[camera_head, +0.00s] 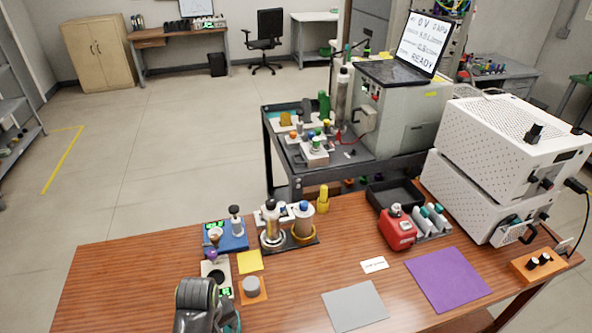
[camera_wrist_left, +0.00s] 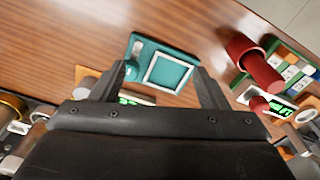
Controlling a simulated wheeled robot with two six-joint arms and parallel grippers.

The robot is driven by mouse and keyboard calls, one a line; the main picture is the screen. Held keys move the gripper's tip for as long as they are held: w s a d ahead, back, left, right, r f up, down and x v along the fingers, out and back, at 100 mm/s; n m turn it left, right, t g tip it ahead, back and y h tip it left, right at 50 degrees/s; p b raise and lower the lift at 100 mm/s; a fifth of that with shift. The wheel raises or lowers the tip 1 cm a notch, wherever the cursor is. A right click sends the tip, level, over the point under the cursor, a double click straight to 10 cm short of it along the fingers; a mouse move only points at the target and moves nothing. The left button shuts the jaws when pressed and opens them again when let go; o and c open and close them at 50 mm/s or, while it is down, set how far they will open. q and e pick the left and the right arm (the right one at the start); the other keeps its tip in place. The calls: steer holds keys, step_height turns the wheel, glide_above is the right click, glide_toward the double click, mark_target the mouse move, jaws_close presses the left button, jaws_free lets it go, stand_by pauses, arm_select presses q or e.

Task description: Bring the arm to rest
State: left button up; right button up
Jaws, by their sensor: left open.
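My left arm (camera_head: 196,300) comes in at the bottom left of the head view, above the near part of the wooden table. It hides the table below it, and its fingertips cannot be made out there. In the left wrist view my left gripper (camera_wrist_left: 160,70) is open, its two dark fingers apart with nothing held. Beyond the fingers a teal device with a pale square panel (camera_wrist_left: 165,72) lies on the table. I cannot tell its distance from the fingers. My right gripper is in neither view.
A blue scale (camera_head: 226,238), a yellow pad (camera_head: 249,262), a grey puck (camera_head: 251,286) and a metal cylinder stand (camera_head: 273,230) are near the arm. A red device (camera_head: 398,230) and white boxes (camera_head: 510,150) are at right. Bare wood (camera_head: 130,270) shows at left.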

arm_select(q)
steer(key=s+a+r+m+t+y, duration=0.1)
steer(key=s+a+r+m+t, duration=0.2)
steer(key=s+a, duration=0.5)
steer(key=s+a+r+m+y, duration=0.1)
steer(key=s+a+r+m, duration=0.25)
steer(key=s, duration=0.85)
step_height(320, 180, down, 27)
steer(key=a+g+b, duration=0.1)
steer(key=a+b, duration=0.1)
steer(key=b, duration=0.1)
steer(key=s+f+b, duration=0.1)
steer(key=s+f, duration=0.6)
steer(key=f, duration=0.2)
steer(key=s+d+f+g+h+b, duration=0.1)
steer(key=s+f, duration=0.6)
steer(key=f, duration=0.2)
steer(key=shift+s+d+f+g+b, duration=0.3)
steer(key=shift+b, duration=0.05)
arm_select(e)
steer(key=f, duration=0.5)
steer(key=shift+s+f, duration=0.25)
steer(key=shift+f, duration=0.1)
